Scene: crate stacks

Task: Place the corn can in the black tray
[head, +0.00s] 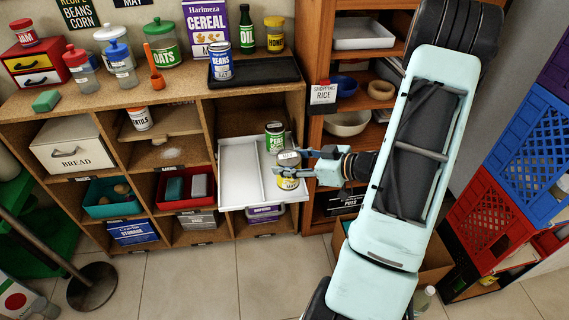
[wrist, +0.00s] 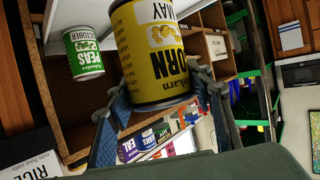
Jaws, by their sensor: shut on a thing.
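The yellow corn can (head: 288,181) is between the fingers of my gripper (head: 303,164), at the right side of the pulled-out white drawer. The wrist view shows the can (wrist: 150,60) close up, with both blue-grey fingers of my gripper (wrist: 160,95) pressed to its sides. I cannot tell whether its base touches the drawer. The black tray (head: 268,72) lies on top of the shelf unit. A blue and white beans can (head: 222,62) stands at its left end. The rest of the tray looks bare.
A green peas can (head: 275,136) stands in the white drawer (head: 238,165), behind the corn can; it also shows in the wrist view (wrist: 84,54). Honey (head: 274,36), oil (head: 246,30) and a cereal box (head: 206,25) stand behind the tray. A wooden cabinet (head: 314,130) is at the right.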

